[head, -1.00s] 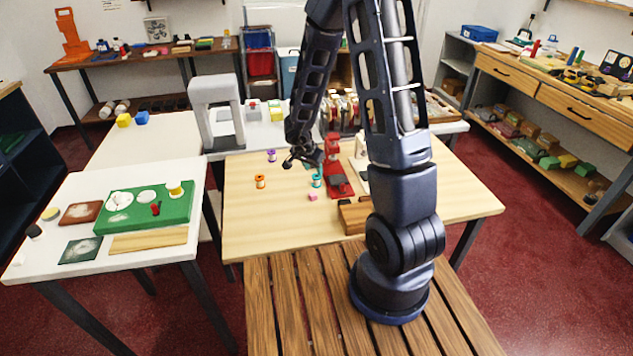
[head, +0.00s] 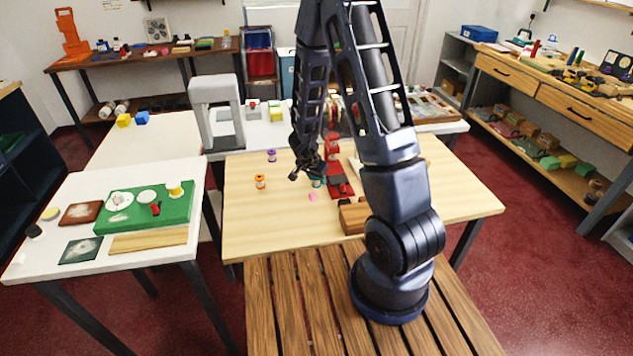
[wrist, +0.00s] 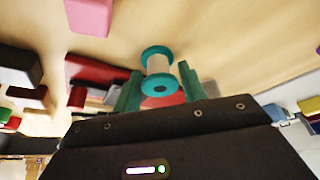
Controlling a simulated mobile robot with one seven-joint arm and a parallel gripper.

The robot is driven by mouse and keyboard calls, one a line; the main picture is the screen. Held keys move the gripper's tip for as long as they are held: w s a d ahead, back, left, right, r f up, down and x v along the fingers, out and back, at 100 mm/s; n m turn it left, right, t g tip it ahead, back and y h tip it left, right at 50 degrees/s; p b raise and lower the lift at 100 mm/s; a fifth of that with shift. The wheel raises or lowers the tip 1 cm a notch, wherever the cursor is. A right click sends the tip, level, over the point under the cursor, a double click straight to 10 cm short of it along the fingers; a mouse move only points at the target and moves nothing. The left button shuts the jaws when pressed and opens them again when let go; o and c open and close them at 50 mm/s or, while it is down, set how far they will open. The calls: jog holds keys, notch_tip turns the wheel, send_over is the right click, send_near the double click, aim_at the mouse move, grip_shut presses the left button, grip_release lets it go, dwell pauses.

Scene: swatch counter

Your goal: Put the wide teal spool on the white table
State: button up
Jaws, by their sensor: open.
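The teal spool (wrist: 157,71), with teal flanges and a pale middle, shows in the wrist view just ahead of and between the fingers of my gripper (wrist: 160,86). The fingers are apart on either side, and the spool looks free of them. In the head view the spool (head: 317,183) stands on the light wooden table (head: 240,220), partly hidden behind my open gripper (head: 307,172). The white table (head: 75,184) stands to the left, apart from the wooden one.
Near the spool are a pink block (head: 313,197), a red device (head: 336,172) and a brown wooden block (head: 352,216). An orange spool (head: 260,181) and a purple spool (head: 271,155) stand to the left.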

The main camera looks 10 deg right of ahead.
jog(key=c, duration=0.7)
jog(key=shift+r, duration=0.15)
notch_tip(320, 180, up, 19)
jog(key=w+d+f+n, duration=0.1)
jog(key=w+d+n, duration=0.1)
jog(key=w, duration=0.5)
jog(key=w+d+f+n+y, duration=0.1)
jog(key=w+d+f, duration=0.1)
jog(key=w, duration=0.6)
jog(key=w+d+f+n+t, duration=0.1)
jog(key=w+d, duration=0.3)
jog(key=w, duration=0.4)
jog(key=shift+d+f+n+y, duration=0.1)
jog(key=shift+f+n+y, duration=0.25)
jog(key=shift+n, duration=0.45)
